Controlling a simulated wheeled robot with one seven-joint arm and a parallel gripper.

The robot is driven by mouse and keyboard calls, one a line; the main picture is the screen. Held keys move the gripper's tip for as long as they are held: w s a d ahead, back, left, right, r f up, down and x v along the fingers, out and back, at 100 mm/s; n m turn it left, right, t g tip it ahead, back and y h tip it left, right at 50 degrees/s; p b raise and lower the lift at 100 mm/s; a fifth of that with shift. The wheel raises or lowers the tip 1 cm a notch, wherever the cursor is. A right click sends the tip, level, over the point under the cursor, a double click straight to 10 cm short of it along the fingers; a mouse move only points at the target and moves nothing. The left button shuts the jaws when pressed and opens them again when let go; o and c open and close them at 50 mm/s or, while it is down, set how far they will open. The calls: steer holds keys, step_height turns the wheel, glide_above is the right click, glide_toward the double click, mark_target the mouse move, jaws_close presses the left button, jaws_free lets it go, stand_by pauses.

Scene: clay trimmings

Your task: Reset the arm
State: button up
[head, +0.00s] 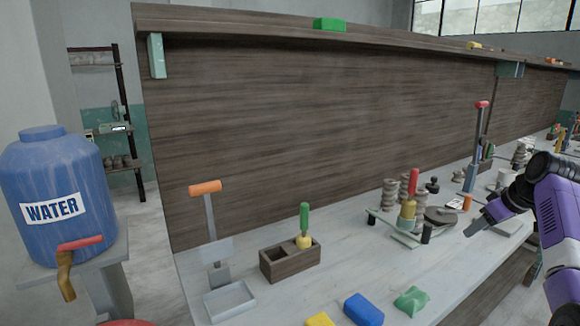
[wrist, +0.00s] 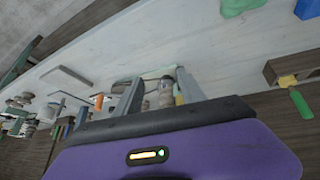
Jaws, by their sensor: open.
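My gripper (head: 476,226) is at the right of the head view, above the right part of the workbench (head: 345,280). My purple arm reaches in from the right edge. In the wrist view the two grey fingers of my gripper (wrist: 157,86) stand apart. A stacked clay-coloured piece (wrist: 166,93) shows between and beyond them. I see nothing held. The wrist view is strongly tilted, with the bench surface (wrist: 130,45) running across it.
A wooden box (head: 290,265) holds a green-handled tool (head: 304,220). Blue (head: 363,309) and green (head: 411,301) lumps lie at the front. Clay stacks (head: 390,194) and a red-topped post (head: 474,150) stand near my gripper. A blue water barrel (head: 55,185) is left.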

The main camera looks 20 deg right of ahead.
step_height(320, 180, up, 3)
steer(key=w+d+m+t+h, duration=0.2)
steer(key=d, duration=0.1)
steer(key=s+a+f+m+t+h, duration=0.25)
steer(key=a+f+t+h, duration=0.2)
steer(key=a+f, duration=0.55)
steer(key=s+a+f+t, duration=0.2)
steer(key=s+a, duration=0.3)
steer(key=a, duration=0.3)
steer(key=s+a+f+t, duration=0.1)
steer(key=s+a+f, duration=0.1)
steer(key=s+a, duration=0.45)
steer(key=s+a+n+y, duration=0.1)
steer(key=s+a+y, duration=0.1)
steer(key=s+a, duration=0.6)
steer(key=s+a+n+y, duration=0.1)
steer(key=s+a+y, duration=0.2)
steer(key=s+a, duration=0.5)
steer(key=s+a+n+g+y, duration=0.1)
steer(key=s+a, duration=0.8)
steer(key=s, duration=1)
steer(key=shift+y, duration=0.65)
